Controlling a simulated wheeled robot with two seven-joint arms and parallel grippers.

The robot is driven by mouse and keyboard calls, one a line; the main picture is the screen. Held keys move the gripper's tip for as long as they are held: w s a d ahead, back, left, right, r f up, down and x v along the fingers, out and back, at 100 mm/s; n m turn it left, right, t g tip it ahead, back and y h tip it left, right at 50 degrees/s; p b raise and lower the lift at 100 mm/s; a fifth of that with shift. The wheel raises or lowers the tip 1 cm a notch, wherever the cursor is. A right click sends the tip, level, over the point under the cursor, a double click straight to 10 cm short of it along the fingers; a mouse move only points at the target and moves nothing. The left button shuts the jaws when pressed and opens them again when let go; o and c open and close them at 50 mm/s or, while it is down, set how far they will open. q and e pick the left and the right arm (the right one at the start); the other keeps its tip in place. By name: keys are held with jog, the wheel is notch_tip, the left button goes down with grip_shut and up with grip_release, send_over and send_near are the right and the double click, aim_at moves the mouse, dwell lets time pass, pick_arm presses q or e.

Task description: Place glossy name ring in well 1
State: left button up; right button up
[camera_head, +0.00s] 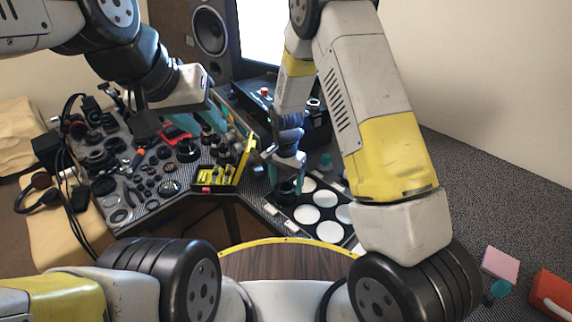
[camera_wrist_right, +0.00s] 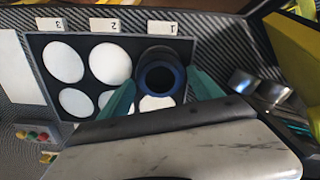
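A dark ring with a bluish inner face, which I take for the name ring (camera_wrist_right: 160,78), sits between the teal fingers of my right gripper (camera_wrist_right: 162,76) in the right wrist view. Both fingertips meet its sides, and it covers the place of well 1 below label 1 (camera_wrist_right: 162,27). It looks larger than the white wells, so it seems held above the tray (camera_wrist_right: 36,42); the gap is hidden.
A yellow-and-black bin (camera_head: 213,188) stands left of the tray. Many dark lens parts crowd the bench (camera_head: 150,208) on the left. A speaker (camera_head: 211,32) and a bright screen (camera_head: 262,30) stand behind. A pink block (camera_head: 500,264) and a red object (camera_head: 550,292) lie far right.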

jog(key=shift+r, duration=0.1)
notch_tip(320, 180, up, 12)
jog(key=s+d+r+n+t+y, duration=0.1)
jog(key=s+d+r, duration=0.3)
jog(key=r, duration=0.4)
jog(key=s+d+r+n+t+y, duration=0.1)
jog(key=s+d+r+n+t, duration=0.2)
jog(key=r, duration=0.5)
jog(key=s+d+r+n+t, duration=0.1)
jog(key=s+d+r, duration=0.2)
jog(key=s, duration=0.4)
jog(key=s+d+r+n+t, duration=0.1)
jog(key=s+d+r, duration=0.3)
jog(key=s, duration=0.3)
